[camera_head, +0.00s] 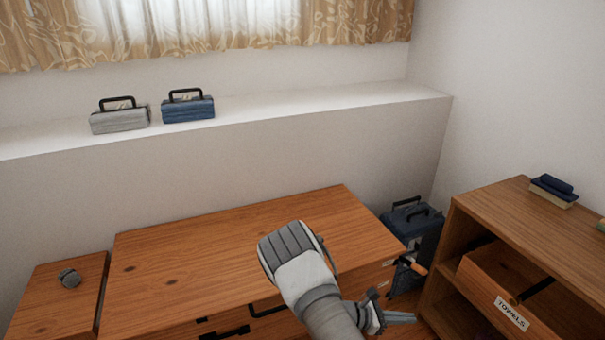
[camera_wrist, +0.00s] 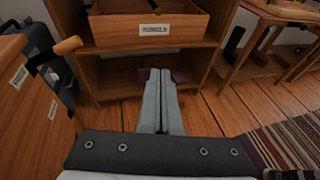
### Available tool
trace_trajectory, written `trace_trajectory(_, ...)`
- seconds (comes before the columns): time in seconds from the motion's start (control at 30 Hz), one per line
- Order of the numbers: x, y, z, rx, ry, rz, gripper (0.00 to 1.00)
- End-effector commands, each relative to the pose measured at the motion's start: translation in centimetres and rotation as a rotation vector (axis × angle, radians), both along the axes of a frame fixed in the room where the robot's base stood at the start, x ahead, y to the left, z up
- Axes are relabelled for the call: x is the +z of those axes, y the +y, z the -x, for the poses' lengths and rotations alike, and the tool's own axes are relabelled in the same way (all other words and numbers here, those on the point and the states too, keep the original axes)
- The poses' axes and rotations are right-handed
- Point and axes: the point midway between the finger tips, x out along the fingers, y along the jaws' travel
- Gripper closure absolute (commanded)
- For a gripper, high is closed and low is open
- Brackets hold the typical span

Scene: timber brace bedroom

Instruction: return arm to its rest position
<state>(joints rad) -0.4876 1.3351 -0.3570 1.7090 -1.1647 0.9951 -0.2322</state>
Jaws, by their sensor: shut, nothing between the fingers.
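My arm (camera_head: 303,275) reaches up from the bottom of the head view, in front of the wooden dresser. My gripper (camera_head: 412,318) shows at the lower right of the arm and points right. In the wrist view, the two grey fingers of my gripper (camera_wrist: 162,78) lie side by side, closed, with nothing seen between them. They point toward the open lower compartment of the wooden shelf unit (camera_wrist: 110,75). A small dark red thing shows behind the fingertips; I cannot tell what it is.
The dresser top (camera_head: 220,245) is bare. An orange-handled item (camera_head: 414,266) sticks out at its right side, close to my gripper. A blue case (camera_head: 412,220) stands behind. The shelf unit (camera_head: 480,212) has a drawer labelled towels (camera_head: 511,314). A striped rug (camera_wrist: 285,145) lies right.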

Motion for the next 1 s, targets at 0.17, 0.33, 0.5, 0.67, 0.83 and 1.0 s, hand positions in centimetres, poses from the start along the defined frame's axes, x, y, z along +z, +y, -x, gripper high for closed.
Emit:
trace_trajectory(0.17, 5.0, 0.8, 0.6, -0.164, -0.145, -0.133, 1.0)
trace_trajectory(0.33, 9.4, 1.6, 1.7, -0.31, -0.27, -0.258, 1.0)
trace_trajectory(0.5, 13.6, 2.6, 3.1, -0.446, -0.395, -0.383, 1.0)
trace_trajectory(0.67, 17.5, 3.6, 4.7, -0.566, -0.507, -0.502, 1.0)
trace_trajectory(0.83, 21.5, 4.7, 6.6, -0.684, -0.623, -0.629, 1.0)
trace_trajectory(1.0, 25.2, 5.8, 8.8, -0.789, -0.735, -0.757, 1.0)
